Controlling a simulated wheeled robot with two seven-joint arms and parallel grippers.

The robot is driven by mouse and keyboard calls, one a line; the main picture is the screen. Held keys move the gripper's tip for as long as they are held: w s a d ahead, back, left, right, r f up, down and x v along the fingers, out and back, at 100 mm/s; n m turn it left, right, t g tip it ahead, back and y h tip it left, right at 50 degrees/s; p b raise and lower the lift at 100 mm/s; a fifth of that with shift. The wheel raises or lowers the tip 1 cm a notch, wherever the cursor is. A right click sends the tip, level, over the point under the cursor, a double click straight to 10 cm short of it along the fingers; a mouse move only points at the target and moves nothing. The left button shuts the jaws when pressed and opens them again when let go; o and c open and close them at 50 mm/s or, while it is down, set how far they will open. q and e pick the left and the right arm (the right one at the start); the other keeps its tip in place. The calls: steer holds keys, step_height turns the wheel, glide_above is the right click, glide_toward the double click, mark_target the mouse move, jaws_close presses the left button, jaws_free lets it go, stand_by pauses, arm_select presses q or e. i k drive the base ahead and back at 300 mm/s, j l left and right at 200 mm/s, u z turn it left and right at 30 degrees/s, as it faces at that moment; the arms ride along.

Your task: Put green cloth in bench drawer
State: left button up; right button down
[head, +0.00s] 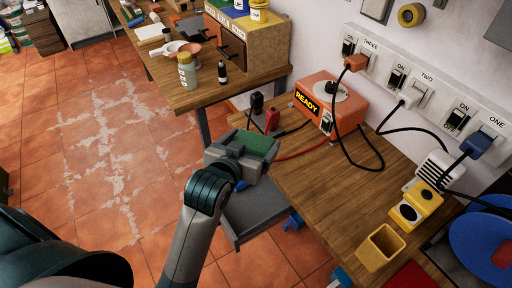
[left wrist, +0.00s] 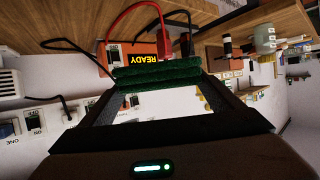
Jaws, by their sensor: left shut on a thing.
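The green cloth (head: 257,143) is gripped in my left gripper (head: 240,152), over the open grey bench drawer (head: 262,211) at the left end of the right-hand wooden bench. The gripper is clearly above the drawer, with the cloth near the bench-top edge. My gripper and forearm hide part of the drawer's inside; a small blue thing (head: 241,185) shows just below the gripper. In the left wrist view, the folded cloth (left wrist: 155,72) lies across the fingertips of the gripper (left wrist: 160,82). My right gripper does not show.
An orange charger box (head: 330,104) marked READY, with red and black leads, stands on the bench (head: 335,185). Yellow holders (head: 381,247) sit at its near end. Another bench (head: 180,92) with bottles stands behind. The tiled floor (head: 95,160) at left is clear.

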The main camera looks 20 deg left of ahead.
mark_target(242, 209)
steer(key=j+z, duration=0.2)
steer(key=z, duration=0.35)
steer(key=j+z, duration=0.2)
steer(key=j, duration=0.25)
steer(key=k+j+z, duration=0.2)
steer(key=j, duration=0.25)
steer(key=k+j+z, duration=0.1)
steer(key=j+z, duration=0.15)
steer(key=j, duration=0.25)
steer(key=k+j, duration=0.1)
steer(key=j, duration=0.25)
steer(key=k+j, duration=0.15)
steer(key=j, duration=0.25)
steer(key=k+j, duration=0.1)
steer(key=j, duration=0.25)
steer(key=k+j, duration=0.15)
steer(key=j, duration=0.25)
steer(key=z, duration=0.05)
